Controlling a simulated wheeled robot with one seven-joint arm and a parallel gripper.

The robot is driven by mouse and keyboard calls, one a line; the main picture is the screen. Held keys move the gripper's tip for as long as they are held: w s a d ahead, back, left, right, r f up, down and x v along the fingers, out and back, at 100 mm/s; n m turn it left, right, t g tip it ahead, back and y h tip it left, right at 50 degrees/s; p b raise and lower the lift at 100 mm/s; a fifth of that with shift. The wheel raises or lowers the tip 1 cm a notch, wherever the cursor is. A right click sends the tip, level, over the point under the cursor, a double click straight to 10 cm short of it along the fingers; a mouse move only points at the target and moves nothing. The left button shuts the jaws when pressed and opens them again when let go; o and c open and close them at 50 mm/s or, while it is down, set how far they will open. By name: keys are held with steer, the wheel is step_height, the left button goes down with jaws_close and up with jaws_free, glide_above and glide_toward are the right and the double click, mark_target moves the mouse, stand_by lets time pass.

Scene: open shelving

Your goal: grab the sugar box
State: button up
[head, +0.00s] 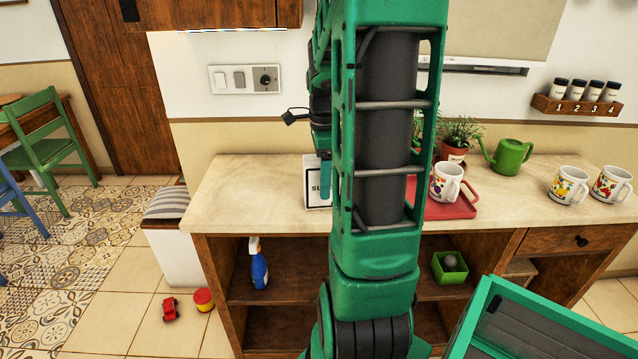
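The sugar box is a white box (312,172) with a dark-framed label that begins "SU". It stands upright on the light countertop (245,195), left of the middle. My arm's large green link hides its right side. Part of my gripper (325,178), a green finger, shows in front of the box at its right visible edge. The rest of the gripper is hidden behind my arm. I cannot tell whether the fingers touch the box or are closed on it.
A red tray (465,207) with a mug (445,184), a potted plant (455,145), a green watering can (510,156) and two mugs (568,186) stand on the right. A blue spray bottle (259,268) and a green box (450,275) are on the shelf below. The countertop's left end is clear.

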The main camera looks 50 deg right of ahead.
steer(key=shift+c, duration=0.4)
steer(key=c, duration=1.5)
